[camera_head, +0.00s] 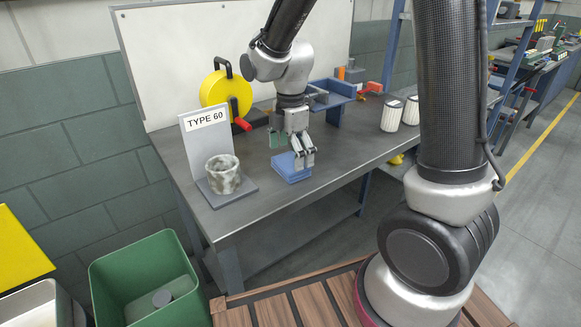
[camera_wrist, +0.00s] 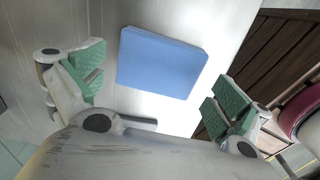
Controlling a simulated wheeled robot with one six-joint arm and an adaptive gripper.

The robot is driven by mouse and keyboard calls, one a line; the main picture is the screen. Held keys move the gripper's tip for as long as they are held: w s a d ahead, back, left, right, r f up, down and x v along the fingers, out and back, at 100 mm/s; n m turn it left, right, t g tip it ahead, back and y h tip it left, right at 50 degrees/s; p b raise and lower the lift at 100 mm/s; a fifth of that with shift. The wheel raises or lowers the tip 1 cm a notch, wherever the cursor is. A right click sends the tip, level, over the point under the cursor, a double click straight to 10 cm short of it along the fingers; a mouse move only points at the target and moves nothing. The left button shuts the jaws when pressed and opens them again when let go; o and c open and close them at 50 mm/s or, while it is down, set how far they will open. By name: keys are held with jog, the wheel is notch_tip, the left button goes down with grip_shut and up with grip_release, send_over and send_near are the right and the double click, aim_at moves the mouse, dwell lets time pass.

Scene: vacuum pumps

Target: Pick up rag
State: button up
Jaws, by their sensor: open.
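The rag is a folded blue pad (camera_head: 288,172) lying flat on the dark metal workbench (camera_head: 262,213), near its front edge. In the wrist view the rag (camera_wrist: 161,63) lies between and just beyond my two green-padded fingers, apart from both. My gripper (camera_head: 301,160) is open and empty, pointing down just above the rag's right side in the head view. My gripper also shows in the wrist view (camera_wrist: 152,97), its fingers wide apart. In the head view my fingers hide a small part of the rag.
Left of the rag, a mottled grey cup (camera_head: 223,174) stands by a "TYPE 60" sign (camera_head: 206,121). Behind are a yellow reel (camera_head: 226,90) and a blue tray (camera_head: 330,97). White cylinders (camera_head: 392,114) stand at right. A green bin (camera_head: 146,277) is on the floor.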

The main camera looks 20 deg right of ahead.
aim_at(291, 162)
jog(key=shift+f, duration=0.9)
jog(key=c, duration=0.7)
notch_tip(291, 162, up, 10)
